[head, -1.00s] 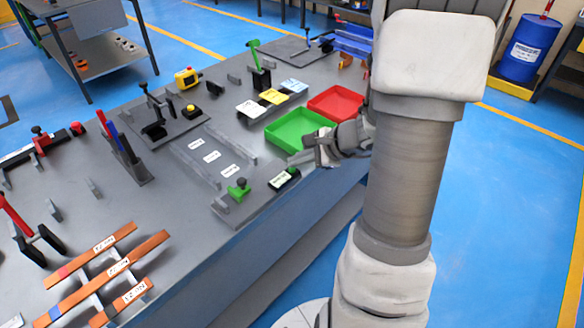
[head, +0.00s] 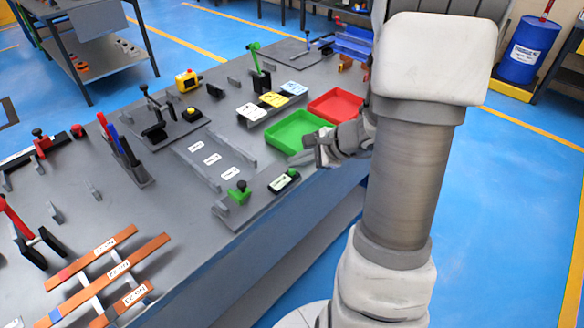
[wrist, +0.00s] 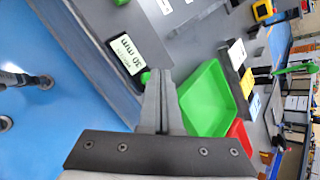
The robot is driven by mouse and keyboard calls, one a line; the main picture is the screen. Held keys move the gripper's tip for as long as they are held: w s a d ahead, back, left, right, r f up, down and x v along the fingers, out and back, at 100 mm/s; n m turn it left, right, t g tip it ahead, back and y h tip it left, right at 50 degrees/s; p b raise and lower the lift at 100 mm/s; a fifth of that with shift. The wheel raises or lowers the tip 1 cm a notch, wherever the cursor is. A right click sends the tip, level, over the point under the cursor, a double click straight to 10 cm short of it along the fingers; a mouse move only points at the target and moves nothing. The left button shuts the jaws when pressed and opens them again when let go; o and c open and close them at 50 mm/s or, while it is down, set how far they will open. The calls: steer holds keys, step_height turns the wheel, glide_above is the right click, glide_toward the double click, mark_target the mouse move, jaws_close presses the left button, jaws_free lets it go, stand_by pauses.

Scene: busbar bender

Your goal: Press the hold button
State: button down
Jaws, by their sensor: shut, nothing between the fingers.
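A small dark readout box (head: 284,182) with a lit pale display and a green button (head: 292,171) sits at the front edge of the bench. In the wrist view its display (wrist: 124,58) appears to read 30 mm, and the green button (wrist: 145,77) shows just left of my fingertips. Which button is the hold button is not legible. My gripper (head: 309,157) is shut and empty, up and right of the green button in the head view. In the wrist view my closed fingers (wrist: 158,72) partly overlap the area beside the button; contact is not visible.
A green tray (head: 270,143) and a red tray (head: 336,118) lie close behind my gripper. A green clamp (head: 239,191) stands left of the readout. Blue floor (head: 500,220) is open at right.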

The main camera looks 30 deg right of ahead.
steer(key=shift+r, duration=0.3)
step_height(320, 180, up, 5)
steer(key=p, duration=0.3)
steer(key=shift+p, duration=0.35)
stand_by(0.6)
steer(key=s+a+r+n+g+h+p, duration=0.2)
steer(key=s+a+r+n+g, duration=0.2)
steer(key=s+a+r+n, duration=0.95)
steer(key=s+r+n+t+h+p, duration=0.1)
steer(key=s+r+n+h, duration=0.1)
steer(key=s+r+n, duration=0.2)
steer(key=n, duration=0.3)
steer(key=shift+s+r+t+h, duration=0.15)
steer(key=shift+r+t+h, duration=0.2)
steer(key=shift+t+h, duration=0.05)
